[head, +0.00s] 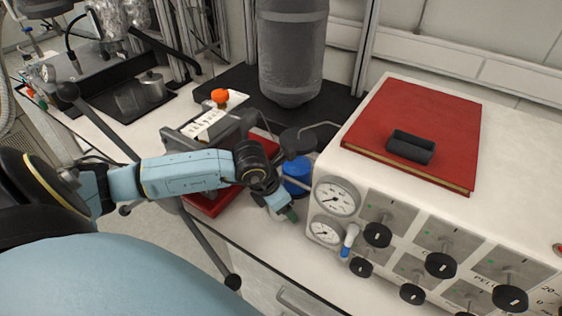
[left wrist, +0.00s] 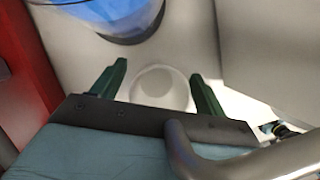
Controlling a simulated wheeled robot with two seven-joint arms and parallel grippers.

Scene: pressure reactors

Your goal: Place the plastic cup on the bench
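A pale, round plastic cup (left wrist: 160,86) stands on the white bench (left wrist: 75,45) in the left wrist view, its lower part hidden by my gripper. My left gripper (left wrist: 158,88) has its two dark green fingers apart, one on each side of the cup, with a visible gap at both sides. In the head view my left gripper (head: 284,207) points down at the bench just left of the gauge panel. My right gripper is in neither view.
A blue container (head: 297,175) stands just behind the gripper, also in the left wrist view (left wrist: 115,12). Red books (head: 212,203) lie to the left. The white gauge unit (head: 330,165) on the right carries a red book (head: 425,120) and a black block (head: 410,148).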

